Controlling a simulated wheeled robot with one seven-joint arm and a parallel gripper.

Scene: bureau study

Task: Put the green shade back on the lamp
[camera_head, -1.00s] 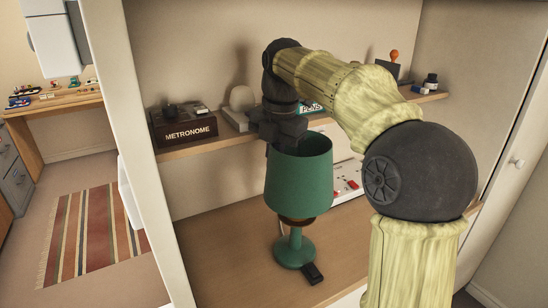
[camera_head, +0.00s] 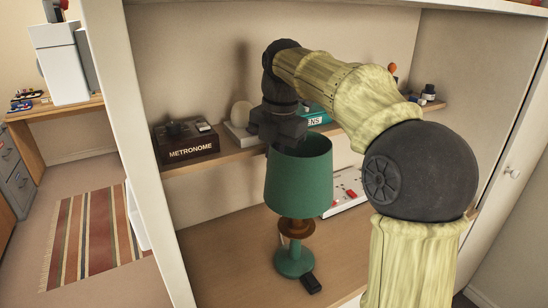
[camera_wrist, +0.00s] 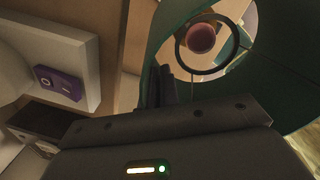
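The green shade (camera_head: 298,178) hangs upright from my gripper (camera_head: 273,145), which grips its upper left rim. The lamp (camera_head: 294,262), with a green base and a brown collar, stands on the desk board. The shade is above the lamp, and the collar (camera_head: 295,228) shows just below its lower edge. The wrist view shows my gripper's dark fingers (camera_wrist: 160,85) at the wall of the shade (camera_wrist: 170,20). Through the ring inside the shade a round reddish-brown part (camera_wrist: 202,38) shows, a little off the ring's centre. The lamp's top is hidden by the shade in the head view.
A METRONOME box (camera_head: 187,143) and a teal PENS box (camera_head: 318,117) stand on the shelf behind. A white panel with red parts (camera_head: 347,192) lies right of the shade. A small black object (camera_head: 310,284) lies beside the lamp base. Side walls bound the cabinet.

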